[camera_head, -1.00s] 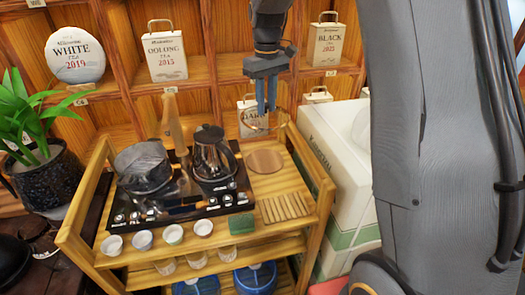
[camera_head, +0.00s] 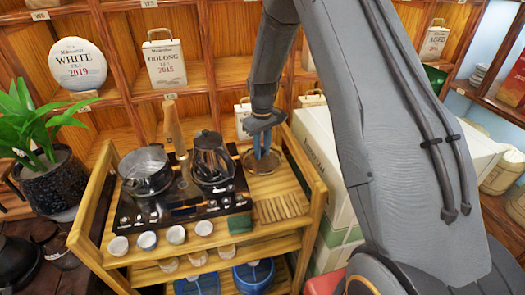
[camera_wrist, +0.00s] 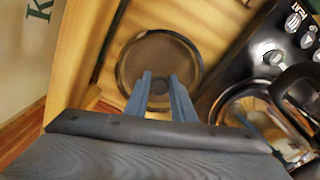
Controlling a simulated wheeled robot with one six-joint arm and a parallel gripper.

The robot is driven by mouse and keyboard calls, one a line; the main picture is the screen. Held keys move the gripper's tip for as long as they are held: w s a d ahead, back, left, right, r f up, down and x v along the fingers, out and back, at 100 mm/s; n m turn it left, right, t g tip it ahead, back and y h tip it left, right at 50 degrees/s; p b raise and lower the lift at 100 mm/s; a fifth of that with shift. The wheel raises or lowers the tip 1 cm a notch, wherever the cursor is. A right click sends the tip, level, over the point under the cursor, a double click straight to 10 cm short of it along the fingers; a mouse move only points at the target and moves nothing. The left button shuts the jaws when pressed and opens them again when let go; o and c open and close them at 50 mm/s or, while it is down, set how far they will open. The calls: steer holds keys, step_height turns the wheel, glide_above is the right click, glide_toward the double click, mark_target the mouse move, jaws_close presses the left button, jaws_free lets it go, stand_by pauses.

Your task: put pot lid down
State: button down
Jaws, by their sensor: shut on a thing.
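The pot lid (camera_head: 277,169) is a round clear glass disc with a dark rim. It lies level over the round brown mat at the right of the cart's top, and I cannot tell whether it touches the mat. My gripper (camera_head: 266,154) points down and is shut on the lid's knob, which the fingers partly hide. In the wrist view the lid (camera_wrist: 194,50) spreads beyond my blue fingertips (camera_wrist: 160,90), with the brown mat showing through the glass. The open pot (camera_head: 146,170) stands on the black cooktop at left.
A dark kettle (camera_head: 211,158) stands on the black cooktop (camera_head: 180,205), left of the lid. A slatted wooden piece (camera_head: 279,208) lies just in front. Several small cups (camera_head: 176,234) line the front edge. The cart's side rail (camera_head: 308,170) and a pale box (camera_head: 325,165) are at right.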

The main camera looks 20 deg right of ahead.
steer(key=shift+f, duration=0.6)
steer(key=shift+f, duration=0.15)
steer(key=c, duration=1.5)
jaws_free()
step_height(320, 180, up, 12)
steer(key=b, duration=0.4)
steer(key=s+m, duration=0.1)
steer(key=s, duration=0.8)
steer(key=s+m, duration=0.2)
steer(key=s, duration=0.7)
steer(key=s+m+t, duration=0.1)
steer(key=s, duration=0.8)
steer(key=shift+a, duration=0.1)
